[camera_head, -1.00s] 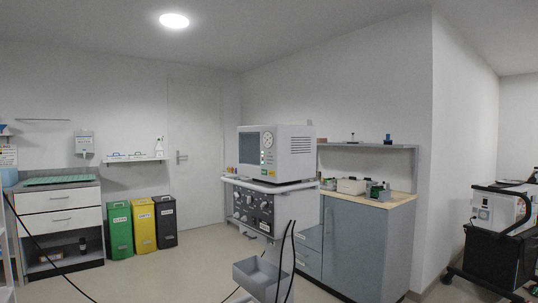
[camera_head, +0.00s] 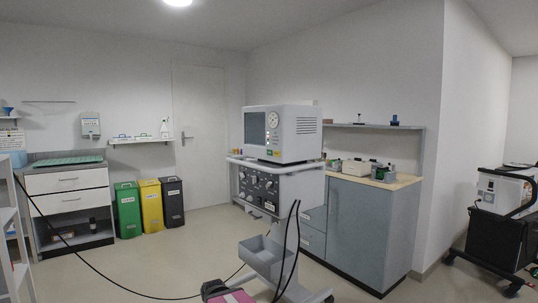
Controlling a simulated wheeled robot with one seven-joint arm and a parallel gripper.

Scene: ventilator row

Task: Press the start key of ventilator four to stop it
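A ventilator (camera_head: 283,134) stands in the middle of the head view, a light box with a dark screen and a round dial on its front. It sits on a wheeled cart (camera_head: 292,192) with a knobbed panel, a grey bin and black hoses. A second machine (camera_head: 500,192) on a dark cart stands at the far right, partly cut off. I cannot read a number on either, and the start key is too small to make out. My gripper is not in view.
Green, yellow and dark bins (camera_head: 150,206) stand by the door (camera_head: 200,140). A grey cabinet (camera_head: 370,230) stands behind the cart. A black cable (camera_head: 110,287) crosses the floor at front left. A dark and pink object (camera_head: 228,292) shows at the bottom edge. Floor is open left of the cart.

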